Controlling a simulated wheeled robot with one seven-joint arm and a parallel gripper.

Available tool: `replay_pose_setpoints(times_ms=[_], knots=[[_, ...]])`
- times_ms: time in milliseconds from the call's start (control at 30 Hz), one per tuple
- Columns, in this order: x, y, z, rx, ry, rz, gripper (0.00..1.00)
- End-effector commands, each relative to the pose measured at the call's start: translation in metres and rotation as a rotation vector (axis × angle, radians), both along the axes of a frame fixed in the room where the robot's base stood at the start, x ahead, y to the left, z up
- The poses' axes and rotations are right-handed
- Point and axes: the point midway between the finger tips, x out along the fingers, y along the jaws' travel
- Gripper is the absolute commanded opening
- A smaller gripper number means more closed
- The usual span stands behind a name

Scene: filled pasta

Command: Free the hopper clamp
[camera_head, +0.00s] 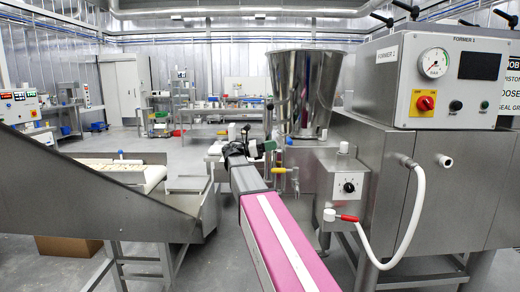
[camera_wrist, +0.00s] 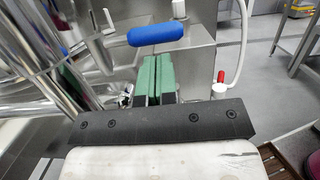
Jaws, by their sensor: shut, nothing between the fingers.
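The steel hopper (camera_head: 304,95) stands on the machine, right of my gripper (camera_head: 266,147) in the head view. A small blue piece (camera_head: 270,106) shows at the hopper's left side. In the wrist view, a thick blue handle (camera_wrist: 156,33) on a metal lever lies crosswise just beyond my green fingertips (camera_wrist: 158,68); I take it for the hopper clamp's handle. The fingers are shut together with nothing between them. They point at the handle from below in that picture; I cannot tell whether they touch it. The rest of the clamp is not clear.
A yellow-handled valve (camera_head: 279,171) is below my gripper. A control box with a dial (camera_head: 348,186) and a white hose (camera_head: 414,214) with a red-handled end (camera_head: 346,217) stand to the right. A steel conveyor chute (camera_head: 85,195) is at the left.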

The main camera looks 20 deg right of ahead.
Motion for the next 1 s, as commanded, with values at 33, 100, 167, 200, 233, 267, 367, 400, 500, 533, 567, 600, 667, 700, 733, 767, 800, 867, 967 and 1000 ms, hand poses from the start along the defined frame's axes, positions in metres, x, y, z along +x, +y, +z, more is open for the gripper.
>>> replay_pose_setpoints(times_ms=[33,100,167,200,233,267,367,400,500,533,567,600,667,700,733,767,800,867,967,1000], knots=[[-0.004,-0.009,0.002,0.0,0.0,-0.002,0.0],[-0.006,-0.018,0.004,0.0,0.0,-0.001,0.0],[-0.008,-0.024,0.005,0.0,0.0,-0.001,0.0],[-0.009,-0.028,0.006,0.0,0.0,-0.001,0.0],[-0.009,-0.03,0.006,0.0,0.0,-0.001,0.0],[-0.01,-0.032,0.007,0.0,0.0,-0.001,0.0],[-0.011,-0.037,0.007,0.0,0.0,0.0,0.0],[-0.011,-0.037,0.008,0.0,0.0,0.0,0.0],[-0.011,-0.038,0.008,0.0,0.0,0.001,0.0],[-0.011,-0.038,0.008,0.0,0.0,0.001,0.0],[-0.011,-0.038,0.008,0.0,0.0,0.001,0.0],[-0.011,-0.038,0.008,0.0,0.0,0.001,0.0],[-0.011,-0.038,0.008,0.0,0.0,0.001,0.0],[-0.011,-0.038,0.008,0.0,0.0,0.001,0.0],[-0.011,-0.038,0.008,0.0,0.0,0.001,0.0],[-0.011,-0.038,0.008,0.0,0.0,0.001,0.0],[-0.011,-0.038,0.008,0.0,0.001,0.003,0.0],[-0.012,-0.039,0.008,0.0,0.001,0.008,0.0],[-0.015,-0.043,0.008,-0.001,0.0,0.026,0.0],[-0.017,-0.046,0.008,-0.001,0.0,0.037,0.0]])
